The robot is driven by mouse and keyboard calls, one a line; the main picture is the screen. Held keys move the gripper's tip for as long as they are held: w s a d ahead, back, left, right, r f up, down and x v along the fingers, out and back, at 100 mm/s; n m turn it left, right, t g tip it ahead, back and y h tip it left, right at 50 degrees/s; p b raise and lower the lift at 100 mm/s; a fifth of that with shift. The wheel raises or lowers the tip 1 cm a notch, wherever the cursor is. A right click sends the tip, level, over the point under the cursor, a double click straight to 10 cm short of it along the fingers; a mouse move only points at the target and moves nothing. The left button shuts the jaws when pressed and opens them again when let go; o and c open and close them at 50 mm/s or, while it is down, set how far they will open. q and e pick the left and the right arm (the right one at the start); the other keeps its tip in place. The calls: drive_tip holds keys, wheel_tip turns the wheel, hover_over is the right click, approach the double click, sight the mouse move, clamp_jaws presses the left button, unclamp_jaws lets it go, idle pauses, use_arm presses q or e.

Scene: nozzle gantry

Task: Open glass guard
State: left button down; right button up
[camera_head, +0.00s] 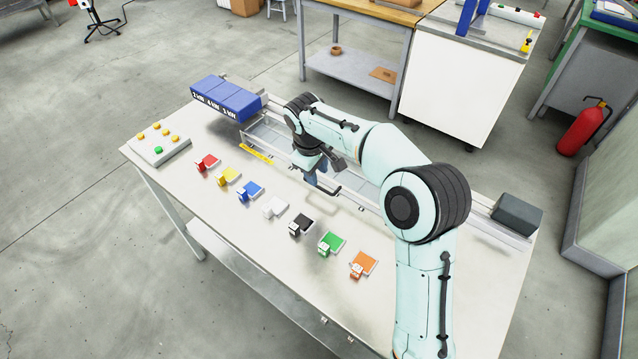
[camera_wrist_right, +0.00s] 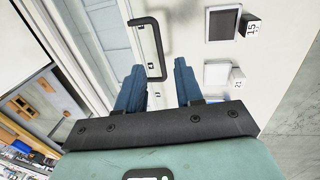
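The glass guard (camera_head: 268,133) is a clear panel in a light frame along the gantry at the back of the table. Part of it is hidden behind my right arm. It also shows at the left of the right wrist view (camera_wrist_right: 106,32). Its black bar handle (camera_head: 326,190) stands out from the frame's front side. In the right wrist view the handle (camera_wrist_right: 161,50) lies ahead of and between the two blue fingers. My right gripper (camera_head: 321,172) is at the handle, its fingers (camera_wrist_right: 158,68) apart. Whether they touch the handle cannot be told. My left gripper is out of view.
A row of several coloured blocks, from red (camera_head: 207,162) to orange (camera_head: 364,264), lies on the table in front of the guard. A button box (camera_head: 160,145) is at the left. Blue blocks (camera_head: 227,97) and a dark grey block (camera_head: 517,213) sit at the gantry's ends.

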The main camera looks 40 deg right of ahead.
sight(320, 187)
drive_tip(key=f, duration=0.2)
drive_tip(key=d+f, duration=0.1)
drive_tip(key=f, duration=0.2)
drive_tip(key=shift+w+f, duration=0.2)
drive_tip(key=shift+f, duration=0.15)
clamp_jaws()
idle(1.1)
